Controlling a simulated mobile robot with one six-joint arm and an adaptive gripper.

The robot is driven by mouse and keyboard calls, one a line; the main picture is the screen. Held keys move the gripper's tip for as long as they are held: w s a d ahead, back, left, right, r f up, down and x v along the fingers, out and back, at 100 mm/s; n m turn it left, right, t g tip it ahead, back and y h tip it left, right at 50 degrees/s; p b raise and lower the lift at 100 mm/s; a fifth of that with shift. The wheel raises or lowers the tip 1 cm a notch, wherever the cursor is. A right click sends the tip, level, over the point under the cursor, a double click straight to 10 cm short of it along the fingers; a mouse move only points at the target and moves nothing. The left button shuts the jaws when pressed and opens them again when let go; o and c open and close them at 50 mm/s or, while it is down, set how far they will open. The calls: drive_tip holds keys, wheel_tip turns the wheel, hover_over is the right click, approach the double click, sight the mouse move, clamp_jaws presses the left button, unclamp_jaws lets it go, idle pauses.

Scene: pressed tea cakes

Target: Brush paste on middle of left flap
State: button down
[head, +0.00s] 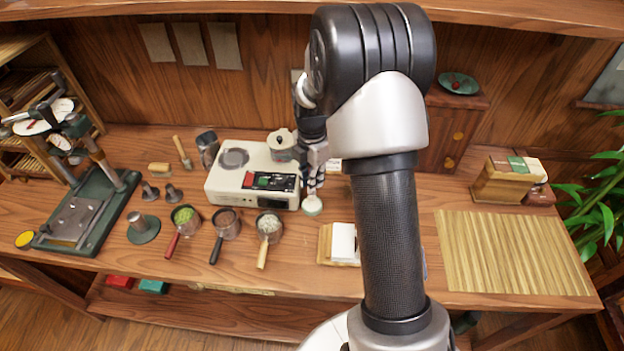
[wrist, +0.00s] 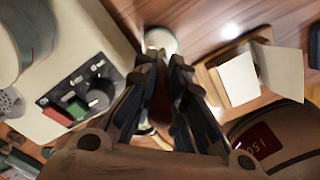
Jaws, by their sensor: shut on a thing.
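My gripper (head: 314,168) hangs over the middle of the bench, shut on a thin brown handle (wrist: 161,95), likely the brush. The handle's lower end and any bristles are hard to make out. Just below and beyond the fingertips is a small round pale-green pot (head: 312,206), also in the wrist view (wrist: 160,38); I cannot tell whether the brush touches it.
A cream appliance (head: 225,186) with a control panel stands close left of my gripper. Several small handled pans, including one with green leaves (head: 185,216), sit at its front left. A green press (head: 85,215) stands far left. A slatted mat (head: 510,252) lies clear at right.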

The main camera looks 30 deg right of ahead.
drive_tip(key=shift+r+p, duration=1.7)
drive_tip(key=shift+r, duration=0.8)
drive_tip(key=shift+f, duration=0.1)
